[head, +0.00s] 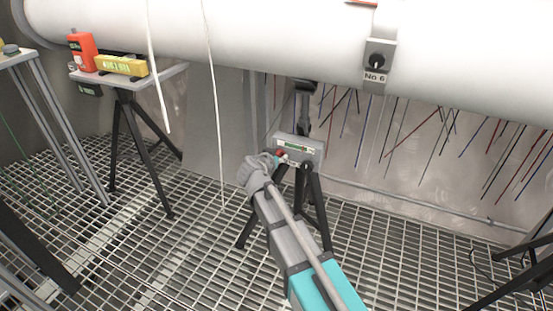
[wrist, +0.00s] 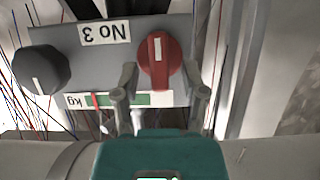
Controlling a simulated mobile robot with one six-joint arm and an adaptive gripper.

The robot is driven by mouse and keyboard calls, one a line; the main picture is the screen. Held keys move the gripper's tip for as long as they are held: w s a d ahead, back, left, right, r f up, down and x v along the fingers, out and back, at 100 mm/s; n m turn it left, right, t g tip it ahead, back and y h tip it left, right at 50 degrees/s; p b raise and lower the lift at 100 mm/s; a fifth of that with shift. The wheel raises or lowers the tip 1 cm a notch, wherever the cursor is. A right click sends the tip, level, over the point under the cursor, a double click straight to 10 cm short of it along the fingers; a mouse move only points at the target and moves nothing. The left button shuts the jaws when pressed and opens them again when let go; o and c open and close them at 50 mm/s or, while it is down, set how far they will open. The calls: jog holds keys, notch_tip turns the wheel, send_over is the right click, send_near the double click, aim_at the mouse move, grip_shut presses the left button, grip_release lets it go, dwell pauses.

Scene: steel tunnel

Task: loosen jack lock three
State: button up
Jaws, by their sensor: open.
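The jack box (head: 312,147) labelled No 3 stands on a black tripod under the white pipe; it shows upside down in the wrist view (wrist: 200,32). Its red knob (wrist: 159,62) has a white line, upright in the wrist picture. A black knob (wrist: 41,69) with a white mark is at the box's other end. My gripper (wrist: 160,82) is open, its fingers on either side of the red knob's lower part in that picture. I cannot tell whether they touch it. In the head view my gripper (head: 270,162) is at the box's left end.
A kg scale strip (wrist: 120,100) with a green band and red pointer lies near the fingers. The white pipe (head: 280,35) runs above, bearing a No 6 plate (head: 375,76). Thin rods hang behind. A side table (head: 160,78) holds a yellow level and a red device.

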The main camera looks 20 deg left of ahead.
jog(key=shift+w+f, duration=0.1)
jog(key=shift+w, duration=0.25)
